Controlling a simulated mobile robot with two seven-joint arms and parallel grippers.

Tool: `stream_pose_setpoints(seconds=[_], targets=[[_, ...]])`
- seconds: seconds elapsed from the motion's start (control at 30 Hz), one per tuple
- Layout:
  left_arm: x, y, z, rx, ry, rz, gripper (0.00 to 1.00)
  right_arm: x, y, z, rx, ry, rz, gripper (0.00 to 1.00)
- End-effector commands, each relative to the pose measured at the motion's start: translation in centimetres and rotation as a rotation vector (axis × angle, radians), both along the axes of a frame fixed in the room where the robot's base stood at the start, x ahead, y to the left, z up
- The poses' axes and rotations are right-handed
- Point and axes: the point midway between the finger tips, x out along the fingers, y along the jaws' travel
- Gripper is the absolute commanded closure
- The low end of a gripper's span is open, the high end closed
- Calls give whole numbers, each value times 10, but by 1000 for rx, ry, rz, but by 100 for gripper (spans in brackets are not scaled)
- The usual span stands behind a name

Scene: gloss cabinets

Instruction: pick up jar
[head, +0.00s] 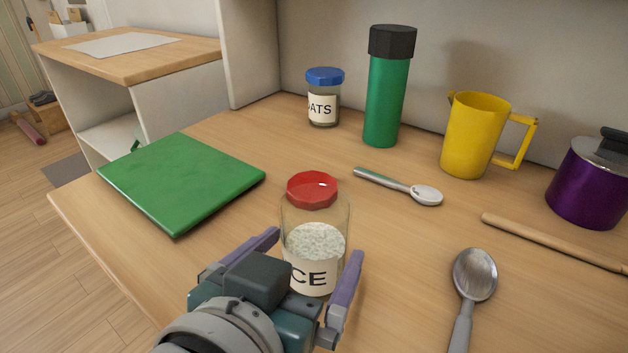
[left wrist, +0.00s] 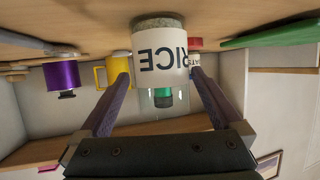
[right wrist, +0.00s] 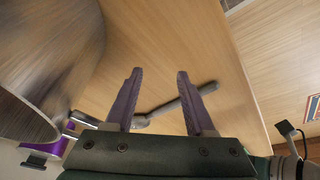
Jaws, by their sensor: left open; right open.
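A clear jar with a red lid (head: 312,190) and a RICE label stands upright on the wooden worktop, part full of white grains. It also shows in the left wrist view (left wrist: 158,55), upside down in that picture. My left gripper (head: 312,248) is open, with one finger on either side of the jar's body; I cannot tell whether they touch it. A second jar with a blue lid (head: 324,97) and an OATS label stands farther back by the wall. My right gripper (right wrist: 155,75) is open and empty, with a spoon beyond its fingers.
A green board (head: 180,180) lies left of the rice jar. A green bottle (head: 382,95), yellow pitcher (head: 472,140) and purple pot (head: 588,185) stand behind and right. Spoons (head: 475,275) and a wooden stick (head: 550,240) lie right. A large metal vessel (right wrist: 45,60) fills the right wrist view's left.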

Motion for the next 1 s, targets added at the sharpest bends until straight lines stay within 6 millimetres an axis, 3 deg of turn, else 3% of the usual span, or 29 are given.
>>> stream_pose_setpoints(seconds=[0.2, 0.47, 1.0], targets=[[27, -10, -14, -1, -1, -1, 0, 0, -1, -14, -4, -2, 3, 46], [30, -11, -14, 0, 1, -1, 0, 1, -1, -13, -4, -4, 3, 46], [30, -11, -14, 0, 1, -1, 58, 2, 1, -13, 4, -5, -2, 46]])
